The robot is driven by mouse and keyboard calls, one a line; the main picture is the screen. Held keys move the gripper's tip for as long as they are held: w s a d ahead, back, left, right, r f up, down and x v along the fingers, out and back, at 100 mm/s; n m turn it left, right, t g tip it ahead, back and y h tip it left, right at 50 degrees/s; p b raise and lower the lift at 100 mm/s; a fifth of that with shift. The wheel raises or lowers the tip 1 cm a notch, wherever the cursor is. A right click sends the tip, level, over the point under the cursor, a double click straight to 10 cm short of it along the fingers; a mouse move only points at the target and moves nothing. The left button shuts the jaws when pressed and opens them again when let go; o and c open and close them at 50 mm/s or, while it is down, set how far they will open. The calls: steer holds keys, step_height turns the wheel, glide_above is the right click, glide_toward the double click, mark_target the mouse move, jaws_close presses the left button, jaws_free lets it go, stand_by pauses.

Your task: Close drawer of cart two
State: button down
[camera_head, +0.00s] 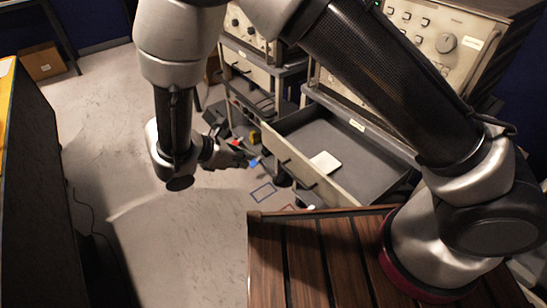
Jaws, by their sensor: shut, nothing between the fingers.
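An open drawer (352,136) sticks out from the cart on the right. Its pale front panel (303,168) faces lower left, and a small white object (325,162) lies on its grey floor. I cannot read which cart is cart two. My gripper (243,159) is shut and empty. In this picture it appears just left of the drawer front's far left end; a gap seems to show between them, but its depth is unclear. The cart's lower part is partly hidden by the drawer and my arm.
A second cart (247,68) with a shut drawer stands to the left. Equipment with knobs (440,40) sits on the right cart. Small coloured items (254,136) and floor outlines (262,192) lie near the gripper. A dark-sided object (35,180) stands left. Open floor (110,150) lies between.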

steer(key=w+d+r+x, duration=0.1)
steer(key=r+x, duration=0.1)
steer(key=x, duration=1)
steer(key=shift+d, duration=0.5)
steer(key=shift+w+f, duration=0.1)
steer(key=shift+w, duration=0.05)
